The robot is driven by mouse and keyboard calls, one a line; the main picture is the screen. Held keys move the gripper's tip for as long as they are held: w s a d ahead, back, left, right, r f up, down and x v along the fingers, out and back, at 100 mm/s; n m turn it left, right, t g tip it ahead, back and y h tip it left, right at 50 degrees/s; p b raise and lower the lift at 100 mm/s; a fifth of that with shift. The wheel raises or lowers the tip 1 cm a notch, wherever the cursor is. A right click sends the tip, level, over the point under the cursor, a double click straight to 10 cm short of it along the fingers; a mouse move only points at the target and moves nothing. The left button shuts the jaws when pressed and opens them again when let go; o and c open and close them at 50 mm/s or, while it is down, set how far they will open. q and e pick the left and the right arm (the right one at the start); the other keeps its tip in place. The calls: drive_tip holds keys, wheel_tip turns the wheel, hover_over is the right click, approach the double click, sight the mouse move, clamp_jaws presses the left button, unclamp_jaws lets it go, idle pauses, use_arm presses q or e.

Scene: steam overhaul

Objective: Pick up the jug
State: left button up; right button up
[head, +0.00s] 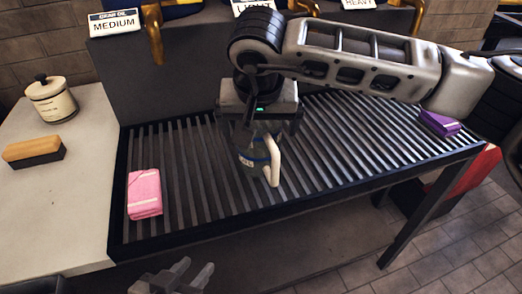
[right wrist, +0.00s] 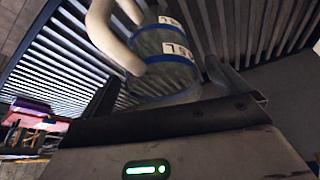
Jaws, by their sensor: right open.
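The jug (head: 252,158) is a see-through vessel with a blue band, white label and pale handle. It stands on the slatted rack (head: 205,200), partly hidden under my right gripper (head: 258,128). In the right wrist view the jug (right wrist: 165,72) is close in front, its handle (right wrist: 112,38) to the left and a finger to its right. My right gripper is open and points down at the jug; I cannot tell whether it touches. My left gripper (head: 195,267) is at the bottom edge of the head view, open and empty, apart from the rack.
A folded pink cloth (head: 145,193) lies on the rack's left and a purple bundle (head: 439,123) on its right. A brush (head: 33,151) and lidded pot (head: 52,100) stand on the pale counter (head: 50,215). Brass taps (head: 153,35) hang behind. The rack's middle right is clear.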

drive_tip(key=shift+w+f, duration=0.3)
drive_tip(key=shift+f, duration=0.35)
drive_tip(key=c, duration=1.3)
drive_tip(key=shift+r, duration=0.1)
drive_tip(key=shift+c, duration=1)
drive_tip(key=shift+r, duration=0.1)
